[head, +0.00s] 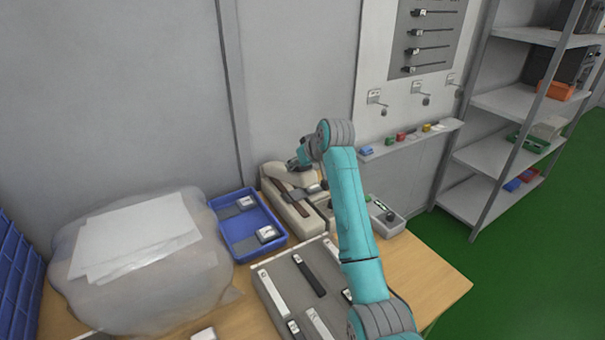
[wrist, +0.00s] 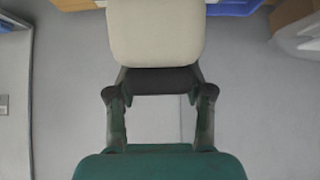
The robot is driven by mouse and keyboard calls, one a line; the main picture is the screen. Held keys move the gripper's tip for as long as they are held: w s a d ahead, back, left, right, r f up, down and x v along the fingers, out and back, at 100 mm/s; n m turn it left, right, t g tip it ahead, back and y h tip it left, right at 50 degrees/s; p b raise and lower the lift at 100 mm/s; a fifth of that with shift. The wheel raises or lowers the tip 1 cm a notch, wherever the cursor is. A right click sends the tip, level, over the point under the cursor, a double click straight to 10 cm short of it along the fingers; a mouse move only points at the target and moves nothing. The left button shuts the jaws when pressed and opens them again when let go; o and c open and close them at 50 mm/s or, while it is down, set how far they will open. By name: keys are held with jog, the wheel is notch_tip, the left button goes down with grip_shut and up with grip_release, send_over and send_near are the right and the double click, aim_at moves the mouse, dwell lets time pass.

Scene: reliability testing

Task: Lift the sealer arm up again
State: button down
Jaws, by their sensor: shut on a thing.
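The bag sealer (head: 289,204) is a long cream device with a dark strip along it, standing on the wooden table by the back wall. Its cream arm (head: 285,176) is at the far end, beneath my gripper (head: 297,163). In the wrist view the cream arm's rounded end (wrist: 155,35) fills the top middle. My gripper (wrist: 160,84) is shut on the sealer arm, with its two dark fingers at either side of the end's near edge. My arm hides part of the sealer's right side, and I cannot tell exactly how high the arm stands.
A blue tray (head: 225,243) with small packed items stands left of the sealer. A large clear bag with white sheets (head: 135,236) lies further left. A grey tray of strips (head: 267,289) is in front. A grey control box (head: 391,221) and shelving (head: 484,157) are right.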

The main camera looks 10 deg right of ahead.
jog(key=shift+w+r, duration=0.2)
jog(key=shift+r, duration=0.1)
jog(key=shift+c, duration=2.2)
grip_release()
jog(key=shift+a, duration=0.1)
jog(key=v, duration=1.2)
jog(key=shift+w+r, duration=0.1)
